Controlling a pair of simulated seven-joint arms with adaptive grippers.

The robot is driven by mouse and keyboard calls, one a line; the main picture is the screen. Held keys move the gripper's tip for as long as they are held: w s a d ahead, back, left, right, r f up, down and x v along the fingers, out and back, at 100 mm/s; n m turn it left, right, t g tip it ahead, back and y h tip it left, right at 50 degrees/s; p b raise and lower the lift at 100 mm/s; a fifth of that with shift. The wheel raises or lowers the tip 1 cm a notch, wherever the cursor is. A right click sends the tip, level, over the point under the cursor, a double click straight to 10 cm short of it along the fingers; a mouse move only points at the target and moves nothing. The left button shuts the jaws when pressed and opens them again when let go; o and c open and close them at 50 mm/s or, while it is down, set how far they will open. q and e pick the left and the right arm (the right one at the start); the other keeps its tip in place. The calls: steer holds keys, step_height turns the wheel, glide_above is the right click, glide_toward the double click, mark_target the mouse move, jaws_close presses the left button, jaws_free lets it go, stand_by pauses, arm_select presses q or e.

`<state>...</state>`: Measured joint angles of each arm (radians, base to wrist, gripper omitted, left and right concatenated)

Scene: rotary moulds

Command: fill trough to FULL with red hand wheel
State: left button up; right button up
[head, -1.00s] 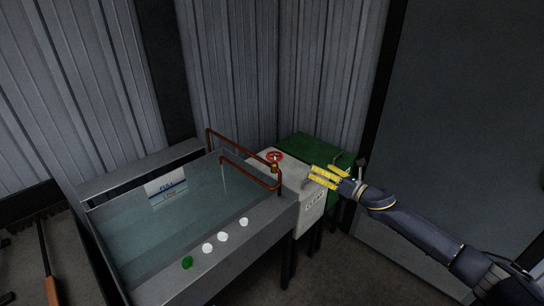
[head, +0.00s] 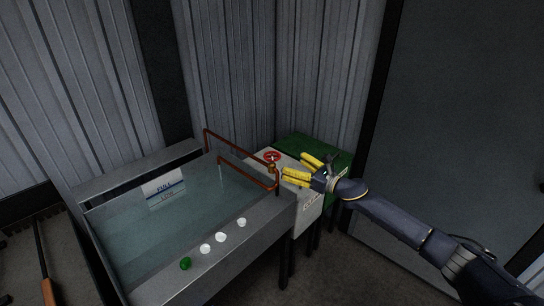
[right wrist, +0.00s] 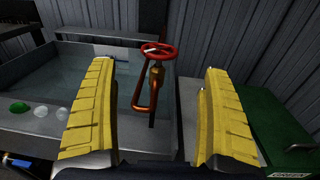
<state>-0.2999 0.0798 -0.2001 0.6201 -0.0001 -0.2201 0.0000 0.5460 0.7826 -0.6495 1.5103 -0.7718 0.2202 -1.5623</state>
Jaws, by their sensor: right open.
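The metal trough (head: 262,222) holds clear water (head: 135,237). A white sign (head: 162,184) marked FULL hangs at its back wall, and its lower part meets the water. The red hand wheel (head: 272,156) tops a valve on a copper pipe (head: 235,143) at the trough's right end. A thin pale stream shows under the pipe's spout. My right gripper (head: 297,168) is open, just right of the wheel and apart from it. In the right wrist view the wheel (right wrist: 159,51) lies ahead, between the yellow fingers. My left gripper is out of view.
A white box with a label (head: 310,205) and a green box (head: 306,146) stand right of the trough. Corrugated walls close the back. A long-handled tool (head: 47,290) lies at far left.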

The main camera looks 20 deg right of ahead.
mark_target(272, 155)
steer(key=x, duration=1)
steer(key=shift+w+a, duration=0.2)
steer(key=shift+w, duration=0.1)
steer(key=c, duration=1.2)
steer(key=shift+c, duration=0.2)
steer(key=shift+m+t+h, duration=0.3)
steer(key=shift+m+h, duration=0.1)
steer(key=shift+h, duration=0.1)
steer(key=m+t+h, duration=0.1)
steer(key=m+h, duration=0.1)
steer(key=h, duration=0.1)
steer(key=m+t+h, duration=0.1)
steer(key=m+h, duration=0.1)
steer(key=h, duration=0.1)
steer(key=shift+a+f+m+h, duration=0.1)
steer(key=shift+a+m+h, duration=0.05)
steer(key=shift+m+h, duration=1.25)
steer(key=shift+h, duration=0.65)
steer(key=shift+m+h, duration=1)
steer(key=shift+h, duration=0.95)
